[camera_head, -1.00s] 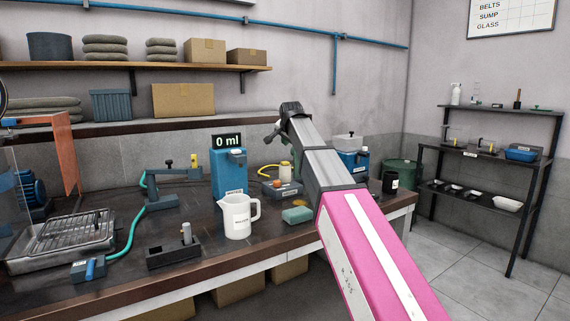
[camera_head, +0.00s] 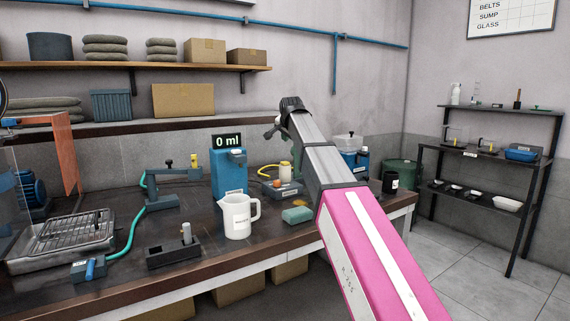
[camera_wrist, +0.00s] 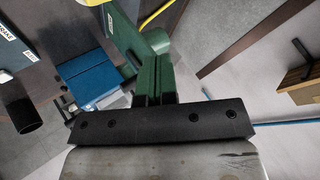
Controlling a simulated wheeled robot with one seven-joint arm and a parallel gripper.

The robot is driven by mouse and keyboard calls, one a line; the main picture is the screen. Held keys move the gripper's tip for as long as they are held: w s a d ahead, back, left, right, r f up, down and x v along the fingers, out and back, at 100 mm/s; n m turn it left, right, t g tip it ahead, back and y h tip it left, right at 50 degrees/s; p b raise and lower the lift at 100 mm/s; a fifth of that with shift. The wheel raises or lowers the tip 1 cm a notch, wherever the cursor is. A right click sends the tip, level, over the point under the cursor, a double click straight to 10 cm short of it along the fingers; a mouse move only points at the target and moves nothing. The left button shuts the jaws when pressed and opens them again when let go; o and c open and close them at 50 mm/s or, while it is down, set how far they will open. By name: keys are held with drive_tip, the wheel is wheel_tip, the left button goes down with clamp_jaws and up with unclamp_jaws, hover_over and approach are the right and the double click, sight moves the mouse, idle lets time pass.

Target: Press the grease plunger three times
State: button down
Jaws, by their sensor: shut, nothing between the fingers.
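My gripper is shut and empty. In the wrist view its two fingers (camera_wrist: 155,82) lie together beyond the black mounting bar, pointing at a green body with a round end (camera_wrist: 158,42). In the head view my arm reaches over the bench (camera_head: 118,283), with its tip in front of the back wall, and it hides part of the bench behind it. A bit of green shows beside the arm there. I cannot single out the grease plunger with certainty, nor tell whether the fingers touch the green body.
A white jug (camera_head: 237,216) stands before a blue dispenser (camera_head: 229,178) reading 0 ml. A green sponge (camera_head: 297,215), a small grey unit (camera_head: 281,188) and a black cup (camera_head: 390,182) are near the arm. A blue block (camera_wrist: 88,78) shows in the wrist view.

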sight(286, 162)
drive_tip(key=shift+f, duration=3.4)
drive_tip(key=shift+f, duration=0.4)
drive_tip(key=shift+f, duration=0.5)
drive_tip(key=shift+r, duration=0.9)
drive_tip(key=shift+r, duration=0.1)
